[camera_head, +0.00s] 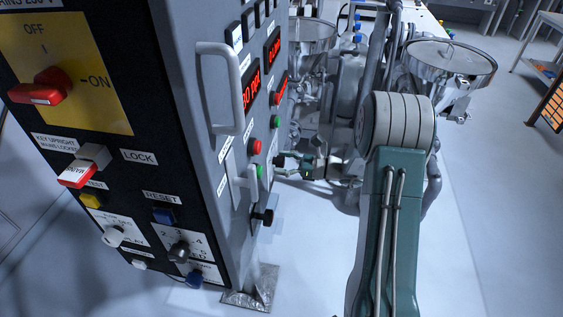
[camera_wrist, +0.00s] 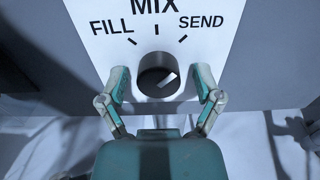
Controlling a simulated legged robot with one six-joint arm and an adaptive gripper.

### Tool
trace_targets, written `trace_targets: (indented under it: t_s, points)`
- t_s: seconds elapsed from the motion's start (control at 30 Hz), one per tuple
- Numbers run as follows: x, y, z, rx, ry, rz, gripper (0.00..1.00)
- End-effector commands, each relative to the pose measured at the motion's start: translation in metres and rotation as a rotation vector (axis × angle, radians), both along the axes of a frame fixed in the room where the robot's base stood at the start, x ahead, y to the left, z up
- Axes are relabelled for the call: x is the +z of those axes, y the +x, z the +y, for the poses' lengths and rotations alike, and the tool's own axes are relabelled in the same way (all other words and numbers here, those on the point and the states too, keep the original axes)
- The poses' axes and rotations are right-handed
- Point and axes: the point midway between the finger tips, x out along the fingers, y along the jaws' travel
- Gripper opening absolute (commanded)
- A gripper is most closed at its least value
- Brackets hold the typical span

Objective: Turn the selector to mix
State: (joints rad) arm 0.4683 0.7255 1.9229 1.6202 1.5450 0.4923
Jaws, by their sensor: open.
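FILL is at left, MIX at the top middle and SEND at right. Its white mark slants to the upper right, toward the SEND side. In the wrist view my gripper (camera_wrist: 161,84) is open, one green finger on each side of the knob. Gaps show between fingers and knob, and I cannot tell how near they are in depth. In the head view my gripper (camera_head: 280,166) is beside the side face of the control cabinet (camera_head: 205,145).
The cabinet's side face carries a grey bar handle (camera_head: 238,90), a red button (camera_head: 256,146), a green button (camera_head: 276,121) and a black knob (camera_head: 262,217) low down. Steel hoppers (camera_head: 450,62) stand behind my arm.

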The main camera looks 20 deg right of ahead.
Motion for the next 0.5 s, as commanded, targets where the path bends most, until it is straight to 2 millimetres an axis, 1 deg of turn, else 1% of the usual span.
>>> trace_targets:
  t_s: [0.17, 0.2, 0.27, 0.3, 0.33, 0.37, 0.5]
  points:
    - [-0.0001, -0.0001, -0.0001, 0.0, 0.0, 0.0, 0.83]
    - [-0.0001, -0.0001, -0.0001, 0.0, 0.0, 0.0, 0.66]
    - [-0.0001, -0.0001, -0.0002, 0.0, 0.0, 0.0, 0.39]
    - [0.0, -0.0001, -0.0002, 0.0, 0.0, 0.0, 0.21]
    - [0.0, 0.0, -0.0002, 0.0, 0.0, 0.0, 0.08]
    - [0.0, 0.0001, -0.0003, 0.0, 0.0, 0.0, 0.01]
    - [-0.0002, 0.0007, -0.0003, -0.001, -0.001, 0.0, 0.01]
